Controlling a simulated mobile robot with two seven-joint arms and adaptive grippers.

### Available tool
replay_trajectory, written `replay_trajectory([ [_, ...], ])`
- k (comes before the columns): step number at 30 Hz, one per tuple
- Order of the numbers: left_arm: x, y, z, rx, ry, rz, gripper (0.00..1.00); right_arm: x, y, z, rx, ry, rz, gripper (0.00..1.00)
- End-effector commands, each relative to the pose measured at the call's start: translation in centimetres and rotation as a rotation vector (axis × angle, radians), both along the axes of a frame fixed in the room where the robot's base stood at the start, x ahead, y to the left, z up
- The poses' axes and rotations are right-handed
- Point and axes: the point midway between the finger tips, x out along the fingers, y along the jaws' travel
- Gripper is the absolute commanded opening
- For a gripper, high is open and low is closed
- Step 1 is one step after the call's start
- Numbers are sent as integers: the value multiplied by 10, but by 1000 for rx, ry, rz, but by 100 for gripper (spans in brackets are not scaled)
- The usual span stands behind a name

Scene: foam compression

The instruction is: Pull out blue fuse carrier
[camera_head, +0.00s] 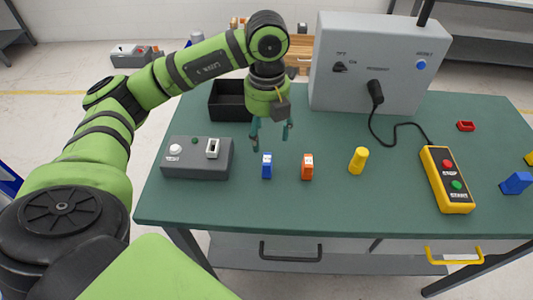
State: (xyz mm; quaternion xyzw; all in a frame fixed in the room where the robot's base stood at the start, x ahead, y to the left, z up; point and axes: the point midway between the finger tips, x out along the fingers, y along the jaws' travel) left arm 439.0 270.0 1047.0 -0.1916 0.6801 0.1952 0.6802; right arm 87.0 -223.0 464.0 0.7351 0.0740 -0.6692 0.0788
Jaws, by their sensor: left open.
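A small blue block with a white top, which looks like the blue fuse carrier (267,167), stands upright on the green table. A similar orange block (307,168) stands just to its right. My left gripper (271,137) hangs fingers down, above and slightly behind the blue block. Its two fingers are apart with nothing between them, and they do not appear to touch the block. My right gripper is not in view.
A grey box with a switch (197,172) is left of the blue block, and a yellow cylinder (357,161) is to the right. Behind are a black bin (226,112) and a large grey cabinet (345,92). A yellow button pendant (434,196) lies right. The table front is clear.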

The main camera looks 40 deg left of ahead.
Motion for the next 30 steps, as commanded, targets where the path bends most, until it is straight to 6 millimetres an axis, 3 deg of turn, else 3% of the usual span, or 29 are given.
replay_trajectory([
  [14, 0, -1, -11, -4, 0, -4, 66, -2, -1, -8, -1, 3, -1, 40],
  [30, 0, -1, -83, -5, -1, -4, 66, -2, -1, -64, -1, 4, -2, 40],
])
